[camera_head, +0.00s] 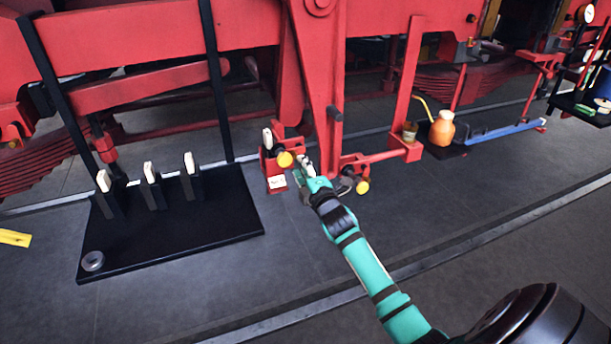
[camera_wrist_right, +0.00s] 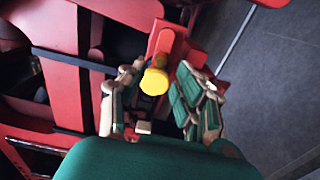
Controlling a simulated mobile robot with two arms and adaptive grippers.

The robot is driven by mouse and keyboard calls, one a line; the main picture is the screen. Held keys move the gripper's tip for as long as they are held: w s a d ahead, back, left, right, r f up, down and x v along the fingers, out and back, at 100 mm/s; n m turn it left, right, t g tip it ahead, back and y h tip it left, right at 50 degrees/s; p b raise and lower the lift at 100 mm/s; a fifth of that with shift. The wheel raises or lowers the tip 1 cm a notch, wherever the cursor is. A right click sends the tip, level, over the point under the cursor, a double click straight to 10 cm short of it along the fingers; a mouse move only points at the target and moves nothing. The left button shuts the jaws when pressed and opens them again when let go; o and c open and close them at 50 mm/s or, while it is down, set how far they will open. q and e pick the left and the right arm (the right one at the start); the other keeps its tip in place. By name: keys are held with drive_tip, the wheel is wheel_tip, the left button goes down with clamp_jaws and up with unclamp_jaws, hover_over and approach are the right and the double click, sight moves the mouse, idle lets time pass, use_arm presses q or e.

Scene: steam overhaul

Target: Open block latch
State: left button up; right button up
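A red block holder (camera_head: 274,165) with a yellow latch knob (camera_head: 285,159) sits low on the red frame. A second yellow knob (camera_head: 362,187) is on a similar red fitting to its right. My right gripper (camera_head: 304,168) is between the two knobs, nearer the left one. In the right wrist view, the fingers of my right gripper (camera_wrist_right: 158,100) are spread apart. A yellow knob (camera_wrist_right: 155,82) on a red fitting shows between and beyond them; I cannot tell whether they touch it. My left gripper is not in view.
A black tray (camera_head: 225,222) on the floor at left holds several upright dark blocks with white tops (camera_head: 149,172) and a grey ring (camera_head: 92,261). An orange oil can (camera_head: 442,128) and a blue bar (camera_head: 505,131) are at right. Red beams overhang. The front floor is clear.

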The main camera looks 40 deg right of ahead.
sight(295, 157)
drive_tip(key=b+x, duration=0.2)
drive_tip(key=x, duration=0.3)
drive_tip(key=shift+w+f+b, duration=0.1)
drive_tip(key=shift+w+b, duration=0.1)
drive_tip(key=shift+b, duration=0.15)
drive_tip(key=shift+c, duration=0.2)
